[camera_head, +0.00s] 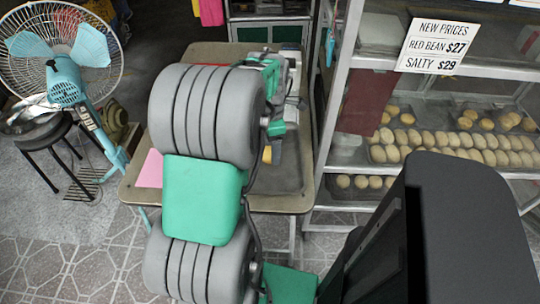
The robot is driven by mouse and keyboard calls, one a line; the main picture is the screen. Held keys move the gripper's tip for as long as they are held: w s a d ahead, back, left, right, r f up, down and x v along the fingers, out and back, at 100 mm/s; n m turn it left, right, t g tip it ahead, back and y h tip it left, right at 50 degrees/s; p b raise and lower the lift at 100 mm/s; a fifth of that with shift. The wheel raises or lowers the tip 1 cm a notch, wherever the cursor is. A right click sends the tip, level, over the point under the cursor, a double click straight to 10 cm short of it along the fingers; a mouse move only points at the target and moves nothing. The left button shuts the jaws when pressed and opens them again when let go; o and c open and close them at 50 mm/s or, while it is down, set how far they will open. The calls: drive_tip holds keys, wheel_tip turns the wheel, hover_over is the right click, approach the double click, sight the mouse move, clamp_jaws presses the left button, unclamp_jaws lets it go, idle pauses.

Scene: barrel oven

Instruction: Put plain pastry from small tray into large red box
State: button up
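Round, pale pastries lie on trays in the glass display case at right. A small group (400,115) sits behind a long tray of several pastries (450,142). More pastries (490,121) are at the far right and on the lower shelf. I cannot tell which is the small tray or the plain pastry. A flat dark red panel (366,102) stands at the case's left end; I cannot tell whether it is the large red box. My grey and green arm reaches over the table.
A table (135,190) stands under my arm, with a pink sheet (150,168) at its left edge. A blue fan (68,85) and a dark stool (50,135) stand at left. Price signs (438,47) hang on the case. A large dark block covers the lower right.

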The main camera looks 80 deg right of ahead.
drive_tip(key=shift+f, duration=0.6)
drive_tip(key=shift+c, duration=0.3)
drive_tip(key=c, duration=1.1)
